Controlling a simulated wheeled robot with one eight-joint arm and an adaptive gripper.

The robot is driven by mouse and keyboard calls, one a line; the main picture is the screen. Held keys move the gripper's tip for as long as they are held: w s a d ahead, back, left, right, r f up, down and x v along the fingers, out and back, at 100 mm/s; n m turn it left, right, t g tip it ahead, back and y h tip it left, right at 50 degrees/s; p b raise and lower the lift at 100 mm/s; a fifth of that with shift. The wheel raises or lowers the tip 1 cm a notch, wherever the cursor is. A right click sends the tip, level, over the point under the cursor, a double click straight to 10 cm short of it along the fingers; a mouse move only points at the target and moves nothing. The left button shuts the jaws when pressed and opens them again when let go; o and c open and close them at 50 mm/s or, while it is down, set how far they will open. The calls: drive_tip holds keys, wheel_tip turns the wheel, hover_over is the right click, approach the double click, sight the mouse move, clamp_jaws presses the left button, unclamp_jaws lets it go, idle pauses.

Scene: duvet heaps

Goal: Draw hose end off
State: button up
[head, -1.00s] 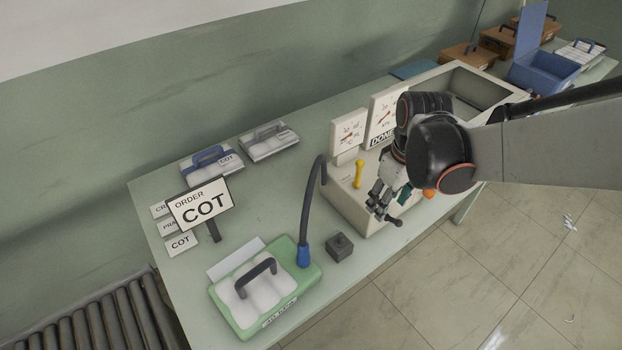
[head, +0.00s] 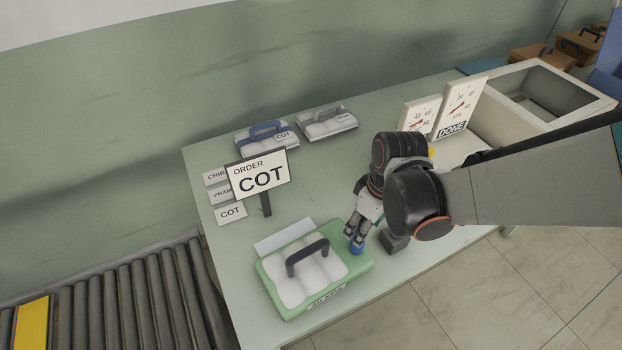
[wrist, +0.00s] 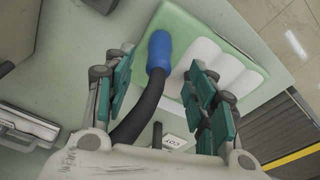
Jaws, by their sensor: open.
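The hose end is a blue cuff (wrist: 159,50) on a black hose (wrist: 142,110), seated at the edge of the green tray (wrist: 188,26) in the wrist view. In the head view the blue cuff (head: 357,246) shows just below my gripper (head: 355,234), at the right side of the green tray (head: 364,263). My gripper also shows in the wrist view (wrist: 157,88), open, with one finger on each side of the hose and cuff. I see gaps between the fingers and the hose. My arm hides most of the hose in the head view.
A dark block (head: 394,242) stands just right of the cuff. The tray holds a white padded piece with a dark handle (head: 307,257). The COT order sign (head: 259,176) stands behind. A gauge machine (head: 478,150) is at the right, rollers (head: 130,305) at the left.

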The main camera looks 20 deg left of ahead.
drive_tip(key=f+b, duration=0.1)
drive_tip(key=f, duration=0.1)
drive_tip(key=f+b, duration=0.2)
drive_tip(key=f, duration=0.1)
drive_tip(key=a+f+b, duration=0.1)
drive_tip(key=f+b, duration=0.1)
drive_tip(key=f, duration=0.1)
drive_tip(key=shift+w, duration=0.15)
drive_tip(key=c, duration=1.2)
drive_tip(key=shift+r, duration=0.15)
drive_tip(key=shift+r+p, duration=2.05)
drive_tip(key=shift+r, duration=0.6)
